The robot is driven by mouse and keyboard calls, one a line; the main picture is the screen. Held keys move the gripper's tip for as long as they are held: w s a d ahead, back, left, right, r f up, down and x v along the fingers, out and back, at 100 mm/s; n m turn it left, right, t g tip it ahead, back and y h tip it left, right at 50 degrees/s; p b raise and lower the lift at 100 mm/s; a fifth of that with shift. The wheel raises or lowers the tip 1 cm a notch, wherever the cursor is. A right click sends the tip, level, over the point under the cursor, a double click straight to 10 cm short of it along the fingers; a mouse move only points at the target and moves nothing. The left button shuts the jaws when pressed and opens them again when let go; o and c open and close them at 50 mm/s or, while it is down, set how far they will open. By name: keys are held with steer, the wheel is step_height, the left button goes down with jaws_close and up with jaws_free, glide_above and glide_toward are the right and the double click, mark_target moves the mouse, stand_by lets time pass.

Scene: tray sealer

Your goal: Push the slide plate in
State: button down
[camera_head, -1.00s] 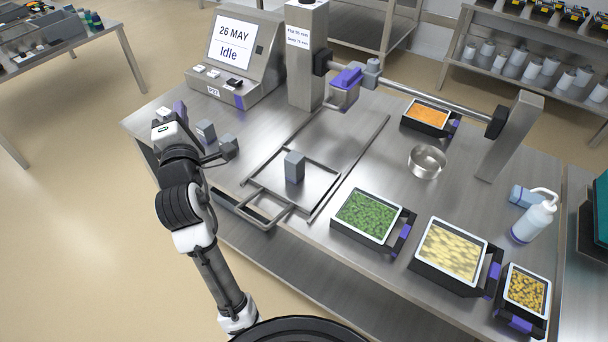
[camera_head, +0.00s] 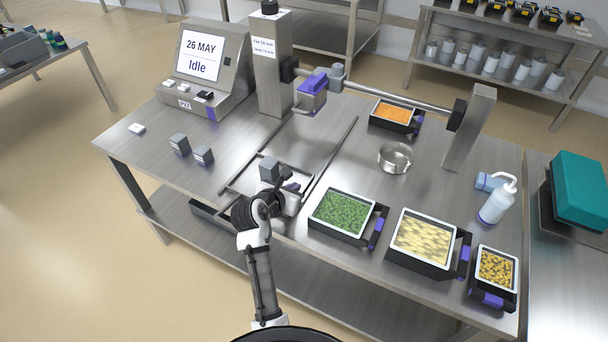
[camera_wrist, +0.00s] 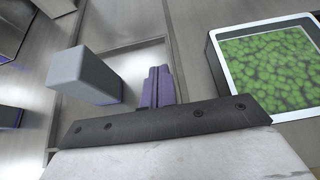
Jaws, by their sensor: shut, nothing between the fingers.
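The slide plate (camera_head: 246,181) is a flat metal plate between two rails on the steel table. A grey block (camera_head: 269,167) stands upright on it; it also shows in the wrist view (camera_wrist: 85,75). My gripper (camera_head: 288,176) is at the front part of the plate, just right of the block. In the wrist view its purple fingers (camera_wrist: 158,86) are together and empty, with a gap between them and the block. The plate's bare surface (camera_wrist: 137,60) shows beyond the fingers. My arm hides the plate's front handle, and I cannot tell whether the fingers touch anything.
A tray of green food (camera_head: 342,213) is close on the right, beside trays of pale (camera_head: 422,238) and yellow (camera_head: 496,269) pieces. Two grey blocks (camera_head: 203,155) stand to the left. The sealer head (camera_head: 312,93) hangs on a bar behind the plate. A metal ring (camera_head: 395,157) stands right.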

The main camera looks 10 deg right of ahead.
mark_target(304, 181)
steer(key=w+d, duration=0.1)
steer(key=w+d+f, duration=0.1)
steer(key=w, duration=0.1)
steer(key=w+d+p, duration=0.1)
steer(key=w+d, duration=0.1)
steer(key=shift+w+f, duration=0.25)
steer(key=shift+f, duration=0.05)
steer(key=shift+w, duration=0.15)
